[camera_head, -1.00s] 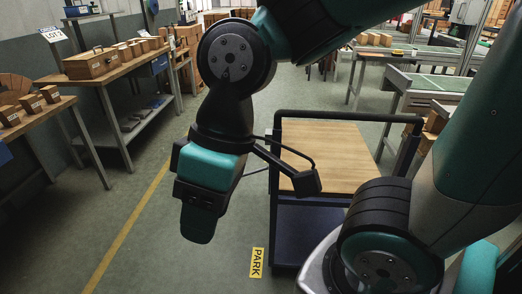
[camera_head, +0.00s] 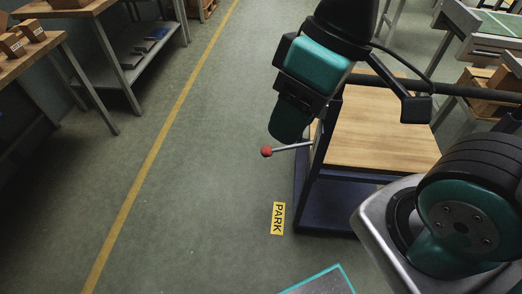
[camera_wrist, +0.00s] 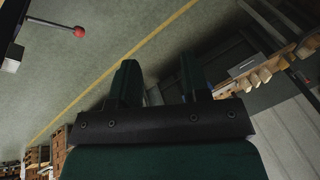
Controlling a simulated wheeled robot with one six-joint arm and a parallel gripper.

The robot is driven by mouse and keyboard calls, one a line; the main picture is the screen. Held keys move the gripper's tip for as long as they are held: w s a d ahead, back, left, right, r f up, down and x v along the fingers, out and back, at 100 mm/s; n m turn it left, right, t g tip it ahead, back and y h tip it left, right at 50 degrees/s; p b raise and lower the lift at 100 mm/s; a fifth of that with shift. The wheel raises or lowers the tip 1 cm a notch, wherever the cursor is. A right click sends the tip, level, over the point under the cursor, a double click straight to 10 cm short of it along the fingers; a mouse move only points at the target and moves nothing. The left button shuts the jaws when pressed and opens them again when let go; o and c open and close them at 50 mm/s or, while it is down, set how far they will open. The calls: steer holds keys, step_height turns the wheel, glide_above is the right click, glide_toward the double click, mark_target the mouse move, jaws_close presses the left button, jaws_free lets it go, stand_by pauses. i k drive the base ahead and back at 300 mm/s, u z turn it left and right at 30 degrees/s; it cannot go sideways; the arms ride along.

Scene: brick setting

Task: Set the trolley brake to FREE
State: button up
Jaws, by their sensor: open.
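The trolley (camera_head: 376,132) has a wooden top and a dark blue frame, and stands right of centre in the head view. A brake lever with a red ball knob (camera_head: 266,152) and a metal rod sticks out from its left side. The knob also shows at the upper left of the wrist view (camera_wrist: 79,32), with the rod running left to a dark post. My gripper (camera_head: 287,122) hangs just above the lever in the head view; the gap in depth is hard to judge. In the wrist view its two fingers (camera_wrist: 158,82) are apart with nothing between them.
A yellow PARK label (camera_head: 278,218) lies on the floor by the trolley. A yellow line (camera_head: 153,155) runs along the floor to the left. Workbenches (camera_head: 112,55) with boxes stand at the left. The floor left of the trolley is clear.

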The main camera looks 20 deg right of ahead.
mark_target(266, 151)
steer(key=k, duration=1.35)
steer(key=z, duration=0.25)
steer(key=i, duration=0.75)
steer(key=z, duration=0.6)
